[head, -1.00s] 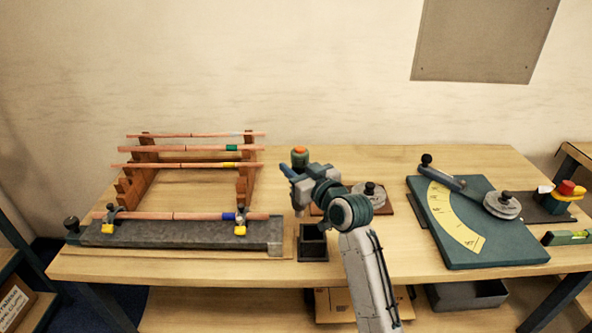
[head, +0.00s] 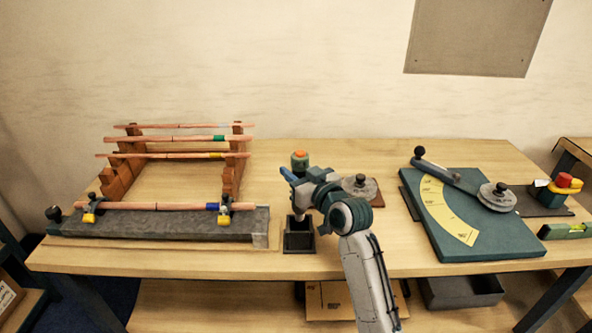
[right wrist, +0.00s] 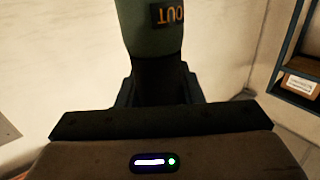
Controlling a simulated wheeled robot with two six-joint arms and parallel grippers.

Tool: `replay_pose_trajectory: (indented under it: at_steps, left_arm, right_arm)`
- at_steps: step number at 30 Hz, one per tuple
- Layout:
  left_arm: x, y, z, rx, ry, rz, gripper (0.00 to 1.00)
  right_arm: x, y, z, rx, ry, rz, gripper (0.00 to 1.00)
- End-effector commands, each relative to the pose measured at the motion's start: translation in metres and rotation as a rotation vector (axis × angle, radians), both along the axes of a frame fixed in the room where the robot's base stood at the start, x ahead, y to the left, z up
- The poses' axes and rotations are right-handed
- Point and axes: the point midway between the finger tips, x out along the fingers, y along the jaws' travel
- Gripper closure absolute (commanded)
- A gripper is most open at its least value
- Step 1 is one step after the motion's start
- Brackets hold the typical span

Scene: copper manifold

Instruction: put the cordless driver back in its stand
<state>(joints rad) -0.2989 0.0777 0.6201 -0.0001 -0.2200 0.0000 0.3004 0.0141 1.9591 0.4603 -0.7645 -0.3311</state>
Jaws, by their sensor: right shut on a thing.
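In the right wrist view the driver's green body (right wrist: 150,30) shows between the fingers, with part of an orange-lettered label. The stand (head: 299,247) is a dark square open box near the front edge of the table. The driver's lower end appears at the stand's back rim; I cannot tell whether it is above or inside the opening. My left gripper is out of view.
Left of the stand are a grey fixture (head: 165,228) with a clamped copper tube and a wooden rack (head: 232,175) of tubes. Behind my wrist is a brown block with a round knob (head: 361,184). A green angle board (head: 465,235) lies right.

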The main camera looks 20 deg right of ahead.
Motion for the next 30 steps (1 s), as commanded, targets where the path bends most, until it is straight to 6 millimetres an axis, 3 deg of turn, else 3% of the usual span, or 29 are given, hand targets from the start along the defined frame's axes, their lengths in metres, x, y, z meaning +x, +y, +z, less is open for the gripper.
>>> replay_pose_trajectory:
  at_steps: [3,21,30]
  left_arm:
    - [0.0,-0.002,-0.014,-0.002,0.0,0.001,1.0]
    - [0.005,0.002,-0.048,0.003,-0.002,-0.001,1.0]
    - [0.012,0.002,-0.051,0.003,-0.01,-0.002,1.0]
  right_arm:
    - [0.0,0.0,-0.014,0.001,-0.003,0.0,0.94]
    - [0.0,0.0,-0.068,0.001,-0.004,0.001,0.94]
    - [0.0,0.0,-0.076,0.002,-0.005,0.0,0.94]
